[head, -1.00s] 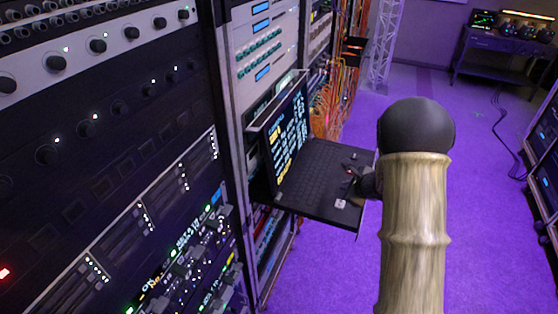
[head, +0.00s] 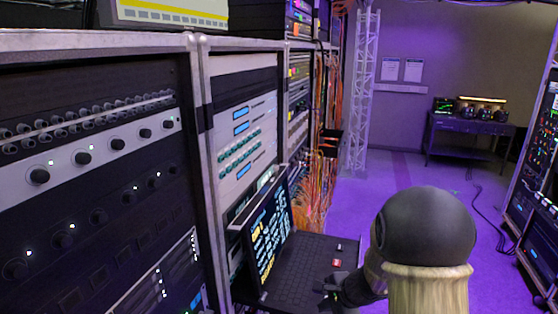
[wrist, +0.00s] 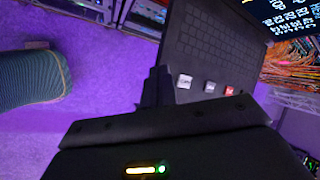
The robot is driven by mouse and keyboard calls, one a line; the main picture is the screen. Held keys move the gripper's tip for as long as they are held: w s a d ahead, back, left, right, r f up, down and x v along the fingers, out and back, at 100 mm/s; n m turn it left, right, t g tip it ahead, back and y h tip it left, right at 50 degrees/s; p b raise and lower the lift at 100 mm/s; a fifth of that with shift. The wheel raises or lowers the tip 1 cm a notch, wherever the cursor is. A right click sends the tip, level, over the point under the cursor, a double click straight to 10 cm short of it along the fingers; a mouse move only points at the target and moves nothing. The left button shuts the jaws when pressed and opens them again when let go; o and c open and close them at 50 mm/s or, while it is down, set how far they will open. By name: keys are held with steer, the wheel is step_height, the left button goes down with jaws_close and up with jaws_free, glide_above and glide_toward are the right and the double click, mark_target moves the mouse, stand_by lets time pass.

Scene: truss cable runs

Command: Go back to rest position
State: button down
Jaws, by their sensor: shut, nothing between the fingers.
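My gripper (head: 333,289) is dark and sits at the right side of the fold-out laptop console's keyboard (head: 292,262). In the wrist view my gripper's fingers (wrist: 157,86) are together, with nothing between them, beside the keyboard deck. The deck carries a whitish block (wrist: 184,82), a grey block (wrist: 210,87) and a red block (wrist: 229,91) in a row near its edge. The red block also shows in the head view (head: 336,264). My arm fills the lower right of the head view and hides part of the floor.
Tall equipment racks (head: 100,220) line the left side, with orange cables (head: 318,190) beyond the laptop screen (head: 268,235). A truss (head: 362,95) and a table (head: 465,130) stand farther back. Purple floor (head: 395,175) is open between the racks. A cable (head: 482,205) lies on it.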

steer(key=s+d+r+n+g+h, duration=0.1)
steer(key=s+r+n+h, duration=0.1)
steer(key=s+n, duration=0.5)
steer(key=s+d+r+n+g+h, duration=0.1)
steer(key=s+d+r+n+h, duration=0.1)
steer(key=s+n, duration=0.6)
steer(key=s, duration=0.3)
steer(key=shift+d+r+h, duration=0.25)
steer(key=shift+r+h, duration=0.05)
steer(key=shift+r, duration=0.05)
steer(key=shift+w+a, duration=0.1)
steer(key=shift+w, duration=0.05)
